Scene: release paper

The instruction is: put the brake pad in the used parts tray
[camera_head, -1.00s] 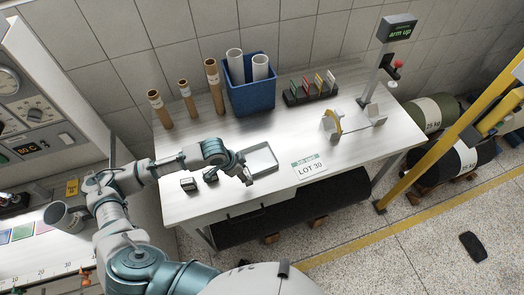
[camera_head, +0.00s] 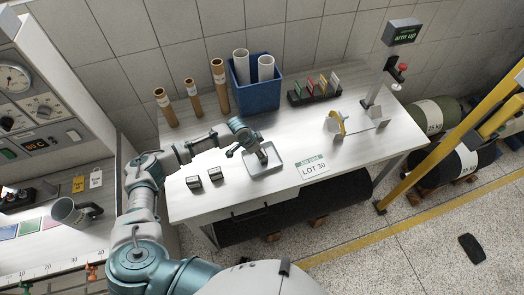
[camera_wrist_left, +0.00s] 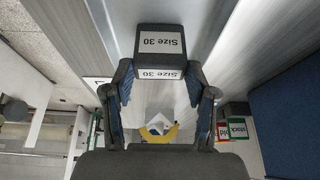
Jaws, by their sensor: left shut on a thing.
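My left gripper (camera_head: 264,157) is over the shallow grey tray (camera_head: 275,168) on the white table in the head view. In the left wrist view the left gripper (camera_wrist_left: 160,82) is shut on a dark block (camera_wrist_left: 160,32) with white "Size 30" labels. I cannot tell if this block is the brake pad, or whether it touches the tray. Two similar small dark blocks, one (camera_head: 194,182) and another (camera_head: 214,174), stand on the table left of the tray. My right gripper is not in view.
A blue bin (camera_head: 255,95) with white rolls and several brown tubes (camera_head: 192,95) stand behind the tray. A "LOT 30" card (camera_head: 312,168) lies to its right. Further right are a stand with a yellow disc (camera_head: 338,124) and a card rack (camera_head: 315,93).

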